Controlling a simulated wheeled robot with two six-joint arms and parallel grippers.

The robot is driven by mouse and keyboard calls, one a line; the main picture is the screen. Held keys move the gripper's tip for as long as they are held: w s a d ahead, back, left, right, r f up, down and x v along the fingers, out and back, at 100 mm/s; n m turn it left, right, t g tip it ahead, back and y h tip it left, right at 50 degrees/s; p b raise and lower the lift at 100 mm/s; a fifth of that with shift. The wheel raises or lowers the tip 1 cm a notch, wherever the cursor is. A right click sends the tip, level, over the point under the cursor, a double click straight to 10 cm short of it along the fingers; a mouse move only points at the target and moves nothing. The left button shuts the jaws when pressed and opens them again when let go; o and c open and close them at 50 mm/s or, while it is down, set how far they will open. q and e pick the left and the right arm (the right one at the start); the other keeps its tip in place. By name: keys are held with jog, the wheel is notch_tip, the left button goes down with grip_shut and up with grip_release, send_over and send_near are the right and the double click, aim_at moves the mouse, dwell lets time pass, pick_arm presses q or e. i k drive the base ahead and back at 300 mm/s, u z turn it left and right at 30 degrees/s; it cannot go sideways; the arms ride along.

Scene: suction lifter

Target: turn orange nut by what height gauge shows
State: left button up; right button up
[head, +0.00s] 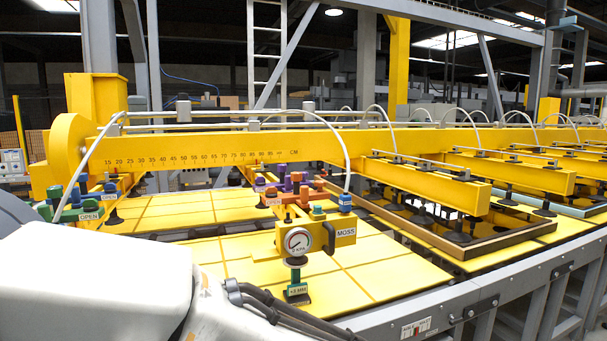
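I cannot tell which is the orange nut. Below, a green block (298,290) with a label that seems to read +3 MM stands under a dark foot. A round white dial (298,241) with a kPa-like marking is on the yellow block labelled MOSS (345,234). A small white scale with a red mark (416,327) is on the grey rail. Neither gripper shows; a white arm link of mine fills the lower left.
A long yellow beam (220,151) with a CM scale crosses the view. Yellow cross arms (430,183) carry dark suction cups to the right. Yellow panels (380,270) lie below, and a grey rail (480,300) edges the front right. Green and blue knobs (75,205) stand at left.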

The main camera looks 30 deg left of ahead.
aim_at(296, 177)
jog(key=u, duration=0.45)
jog(key=i, duration=0.4)
jog(key=u, duration=0.3)
